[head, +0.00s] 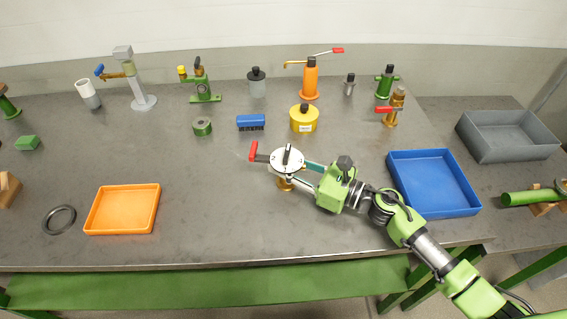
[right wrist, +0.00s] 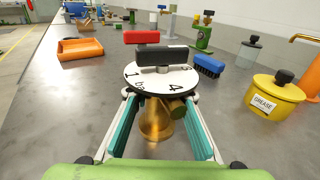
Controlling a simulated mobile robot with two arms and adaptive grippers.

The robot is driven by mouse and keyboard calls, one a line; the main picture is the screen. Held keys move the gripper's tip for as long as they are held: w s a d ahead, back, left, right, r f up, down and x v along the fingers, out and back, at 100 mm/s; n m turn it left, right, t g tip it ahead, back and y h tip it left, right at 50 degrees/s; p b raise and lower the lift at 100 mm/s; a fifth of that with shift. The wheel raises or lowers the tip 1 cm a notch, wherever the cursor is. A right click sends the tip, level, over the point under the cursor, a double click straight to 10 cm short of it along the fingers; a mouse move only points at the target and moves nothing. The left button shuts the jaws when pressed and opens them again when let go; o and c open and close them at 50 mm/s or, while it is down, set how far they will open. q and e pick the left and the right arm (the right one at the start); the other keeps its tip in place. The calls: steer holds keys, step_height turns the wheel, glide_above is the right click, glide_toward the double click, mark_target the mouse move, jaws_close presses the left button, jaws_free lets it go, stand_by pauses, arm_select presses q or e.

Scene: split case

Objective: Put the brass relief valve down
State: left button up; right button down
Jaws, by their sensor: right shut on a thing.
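The brass relief valve (right wrist: 157,120) has a brass body that flares at the bottom, a white numbered dial, a black bar handle and a red-tipped lever. It also shows in the head view (head: 287,160), over the middle front of the table. My right gripper (right wrist: 160,105) is shut on it just under the dial, with one finger on each side. The valve is upright. Its brass foot is close to the table top; I cannot tell if it touches. My left gripper is not in view.
The grey table (head: 230,225) is clear around the valve. A blue tray (head: 432,183) lies to the right, an orange tray (head: 122,209) to the left. Behind stand a yellow grease pot (head: 303,119), a blue brush (head: 251,122) and a red-handled brass valve (head: 393,108).

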steer(key=c, duration=1.8)
jaws_free()
steer(key=shift+f, duration=0.1)
steer(key=shift+s+d, duration=0.15)
steer(key=shift+d, duration=0.15)
steer(key=b+v, duration=0.3)
steer(key=v, duration=0.7)
steer(key=shift+s+d, duration=0.25)
steer(key=shift+s+d+b, duration=0.2)
steer(key=shift+d+b, duration=0.1)
